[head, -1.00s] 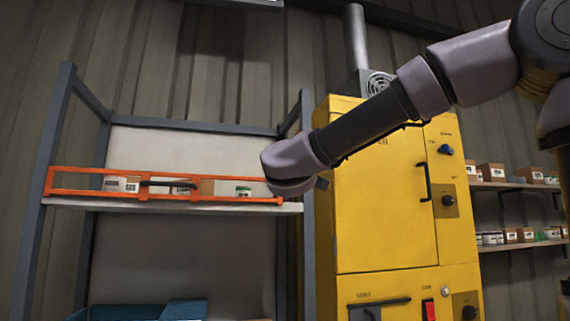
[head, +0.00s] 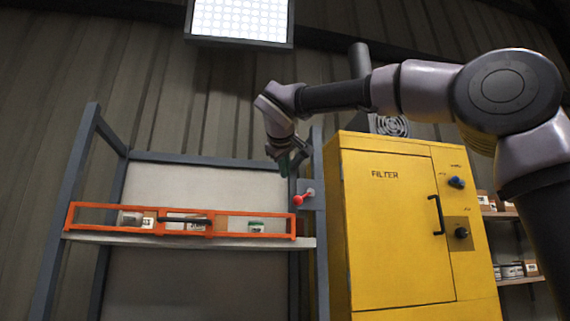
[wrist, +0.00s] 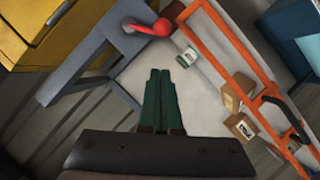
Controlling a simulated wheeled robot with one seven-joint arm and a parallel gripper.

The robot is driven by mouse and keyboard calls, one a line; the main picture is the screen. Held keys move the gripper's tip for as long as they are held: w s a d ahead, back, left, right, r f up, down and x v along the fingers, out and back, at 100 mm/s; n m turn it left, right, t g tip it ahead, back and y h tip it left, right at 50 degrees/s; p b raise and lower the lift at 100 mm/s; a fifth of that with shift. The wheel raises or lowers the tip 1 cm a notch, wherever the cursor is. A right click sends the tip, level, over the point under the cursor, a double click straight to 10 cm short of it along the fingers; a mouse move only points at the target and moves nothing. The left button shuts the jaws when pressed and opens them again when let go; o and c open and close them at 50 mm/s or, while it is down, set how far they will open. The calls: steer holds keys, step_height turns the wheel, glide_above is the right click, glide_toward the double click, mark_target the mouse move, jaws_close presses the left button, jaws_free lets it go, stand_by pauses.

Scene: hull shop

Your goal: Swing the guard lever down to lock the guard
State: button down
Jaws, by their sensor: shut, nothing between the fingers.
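The guard is an orange frame (head: 210,234) with a black handle, standing along the front of the rack shelf; it also shows in the wrist view (wrist: 232,42). The guard lever (head: 298,199) has a red ball end and sits on a grey plate on the right post, just above the guard's right end. In the wrist view the lever's red ball (wrist: 161,28) lies beyond my fingertips, with its short arm reaching to the plate. My gripper (head: 285,168) points down, just above the lever. Its green fingers (wrist: 160,72) are together, empty and apart from the ball.
Small boxes (head: 195,225) and a white-green tin (head: 256,227) stand on the shelf behind the guard. A yellow filter cabinet (head: 390,230) stands close to the right of the rack. A lit panel (head: 240,20) hangs above. The space in front of the rack is open.

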mark_target(304, 196)
steer(key=w+d+f, duration=0.2)
steer(key=w+f, duration=0.2)
steer(key=w, duration=0.2)
steer(key=shift+f, duration=0.1)
